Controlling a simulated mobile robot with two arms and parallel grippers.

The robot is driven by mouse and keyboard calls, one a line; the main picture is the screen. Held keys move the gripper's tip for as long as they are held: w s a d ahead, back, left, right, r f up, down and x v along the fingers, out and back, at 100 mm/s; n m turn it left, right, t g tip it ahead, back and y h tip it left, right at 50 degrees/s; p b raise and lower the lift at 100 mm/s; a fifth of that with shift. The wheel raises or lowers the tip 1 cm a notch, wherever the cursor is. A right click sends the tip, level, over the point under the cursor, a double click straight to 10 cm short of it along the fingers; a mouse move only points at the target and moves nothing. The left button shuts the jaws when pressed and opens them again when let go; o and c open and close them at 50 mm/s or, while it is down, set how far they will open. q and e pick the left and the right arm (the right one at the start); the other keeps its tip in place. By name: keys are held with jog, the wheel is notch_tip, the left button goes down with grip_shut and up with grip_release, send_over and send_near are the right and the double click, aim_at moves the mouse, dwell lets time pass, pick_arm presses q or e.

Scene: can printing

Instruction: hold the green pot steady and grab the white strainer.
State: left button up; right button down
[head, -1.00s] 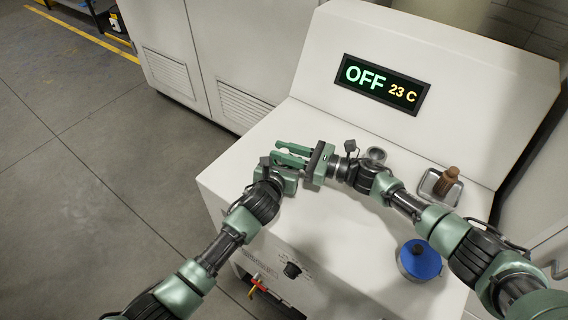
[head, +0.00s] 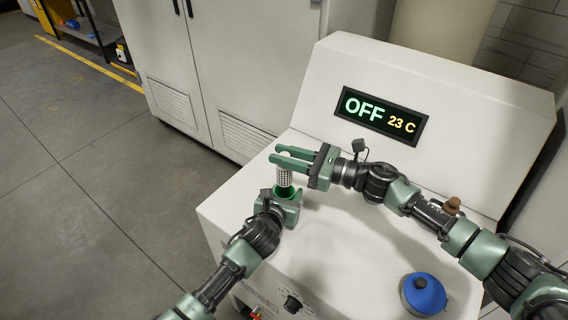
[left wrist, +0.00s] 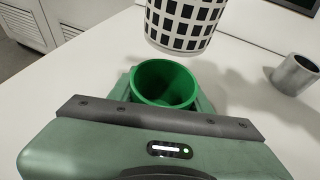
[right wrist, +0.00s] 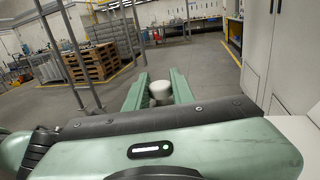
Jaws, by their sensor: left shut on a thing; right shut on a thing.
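The green pot (head: 285,190) stands on the white machine top, and it also shows from above in the left wrist view (left wrist: 166,82). My left gripper (head: 284,200) is shut around the pot. The white strainer (head: 284,176), a cylinder with square holes, is above the pot; its lower part hangs over the pot's rim in the left wrist view (left wrist: 182,24). My right gripper (head: 287,158) is shut on the strainer's top, a white knob (right wrist: 160,90) between its fingers. The pot's inside looks empty.
A metal cup (left wrist: 296,74) stands to the right in the left wrist view. A blue lidded container (head: 424,294) is at the front right of the machine top. A brown-topped item (head: 452,206) is partly behind my right arm. The display (head: 381,115) reads OFF, 23 C.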

pick_arm(q)
jog(key=o, duration=1.4)
jog(key=v, duration=1.2)
jog(key=shift+f, duration=0.1)
jog(key=shift+s, duration=0.15)
